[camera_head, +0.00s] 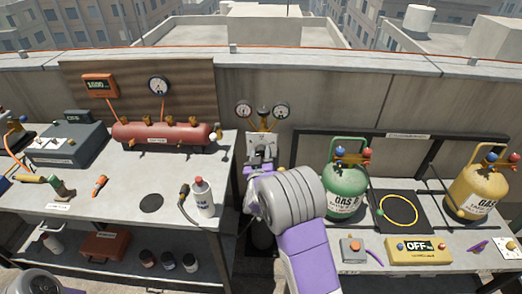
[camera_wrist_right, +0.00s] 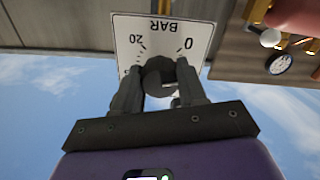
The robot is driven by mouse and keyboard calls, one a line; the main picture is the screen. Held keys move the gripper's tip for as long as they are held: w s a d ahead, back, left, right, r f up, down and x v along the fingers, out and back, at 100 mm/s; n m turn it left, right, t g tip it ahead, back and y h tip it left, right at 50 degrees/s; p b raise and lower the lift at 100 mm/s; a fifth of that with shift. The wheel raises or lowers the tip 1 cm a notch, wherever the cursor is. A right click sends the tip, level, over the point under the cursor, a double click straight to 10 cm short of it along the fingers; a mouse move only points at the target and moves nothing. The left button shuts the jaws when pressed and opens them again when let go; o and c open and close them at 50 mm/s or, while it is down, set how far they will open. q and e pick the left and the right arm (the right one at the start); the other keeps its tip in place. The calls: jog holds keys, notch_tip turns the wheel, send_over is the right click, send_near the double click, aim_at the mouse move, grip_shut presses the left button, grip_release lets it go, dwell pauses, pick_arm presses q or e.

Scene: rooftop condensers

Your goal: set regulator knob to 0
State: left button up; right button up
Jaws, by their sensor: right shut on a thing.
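The regulator knob (camera_wrist_right: 160,72) is a dark round knob in front of a white dial plate (camera_wrist_right: 160,28). In the right wrist view the plate appears upside down, with BAR, 0 and 20 printed on it. My right gripper (camera_wrist_right: 158,88) is shut on the knob, one dark finger on each side. In the head view my right gripper (camera_head: 261,163) is at the plate between the two benches, below two round gauges (camera_head: 262,110). The knob is hidden there by my gripper and wrist. Where the knob points cannot be told. My left gripper is not in view.
The left bench holds a red manifold (camera_head: 165,135), a grey box (camera_head: 67,145) and a white bottle (camera_head: 203,198). The right bench holds a green gas cylinder (camera_head: 345,188), a yellow cylinder (camera_head: 477,192) and a yellow box reading OFF (camera_head: 418,253). A dark rail runs behind the cylinders.

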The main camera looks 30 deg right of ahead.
jog(key=n+p, duration=0.3)
jog(key=n, duration=0.2)
jog(key=shift+n, duration=0.3)
dwell(0.5)
jog(key=o, duration=1.1)
jog(key=shift+c, duration=0.2)
jog(key=p+v, duration=0.1)
jog(key=v, duration=0.6)
jog(key=shift+s, duration=0.3)
jog(key=shift+a, duration=0.1)
